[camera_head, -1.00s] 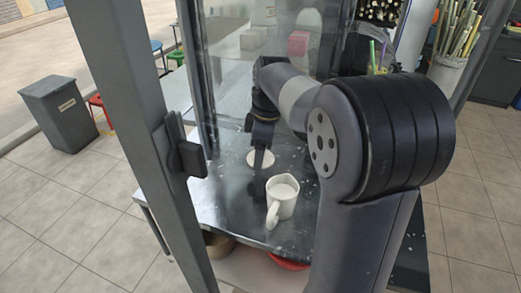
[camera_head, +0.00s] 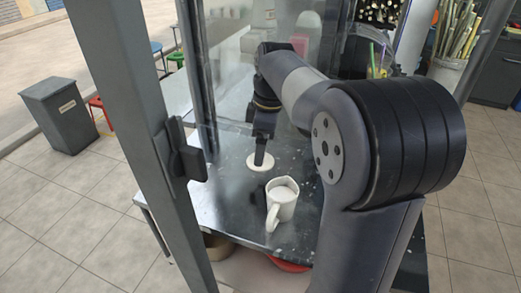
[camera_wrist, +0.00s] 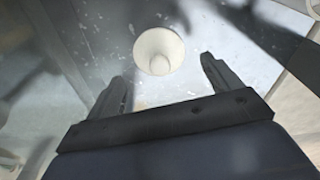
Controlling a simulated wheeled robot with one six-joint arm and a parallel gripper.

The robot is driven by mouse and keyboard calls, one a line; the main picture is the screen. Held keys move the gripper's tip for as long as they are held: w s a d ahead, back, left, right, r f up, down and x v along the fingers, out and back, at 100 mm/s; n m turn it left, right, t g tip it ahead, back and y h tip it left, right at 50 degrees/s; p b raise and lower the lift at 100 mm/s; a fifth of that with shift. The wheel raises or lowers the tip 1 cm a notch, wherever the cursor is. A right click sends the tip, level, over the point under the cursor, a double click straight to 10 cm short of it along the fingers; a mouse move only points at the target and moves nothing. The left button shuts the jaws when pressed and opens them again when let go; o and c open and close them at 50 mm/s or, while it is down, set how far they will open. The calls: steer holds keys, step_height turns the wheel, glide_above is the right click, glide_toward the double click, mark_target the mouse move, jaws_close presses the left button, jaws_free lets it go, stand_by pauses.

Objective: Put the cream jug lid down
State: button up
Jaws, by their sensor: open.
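The cream jug lid (camera_head: 253,165) is a white round disc lying on the dark metal table, behind the cream jug. In the wrist view the lid (camera_wrist: 148,44) shows as a pale disc with a small knob, beyond the fingertips and between their directions. My gripper (camera_head: 264,158) is above the lid in the head view and hides part of it. In the wrist view my gripper (camera_wrist: 163,70) has its two fingers wide apart with nothing between them. The white cream jug (camera_head: 283,205) stands upright and uncovered in front of the lid, its handle toward the camera.
The metal table (camera_head: 235,208) is speckled and mostly bare around the jug and lid. A grey post (camera_head: 135,120) stands at the left, and a clear panel (camera_head: 228,50) rises behind the table. A red bowl (camera_head: 290,266) sits beneath the table's front edge.

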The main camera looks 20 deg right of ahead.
mark_target(266, 160)
step_height(266, 160, up, 8)
steer(key=p, duration=0.1)
steer(key=shift+s+d+r, duration=0.2)
steer(key=shift+d+r, duration=0.05)
steer(key=shift+d, duration=0.2)
steer(key=f, duration=0.4)
steer(key=a+f+b, duration=0.1)
steer(key=f, duration=0.3)
steer(key=f+b, duration=0.1)
steer(key=f, duration=0.3)
steer(key=shift+w+a+f, duration=0.2)
steer(key=shift+w+f, duration=0.05)
steer(key=shift+f, duration=0.15)
step_height(266, 160, up, 3)
steer(key=shift+r+p, duration=0.1)
steer(key=shift+p, duration=0.25)
steer(key=shift+r, duration=0.55)
steer(key=shift+f, duration=0.1)
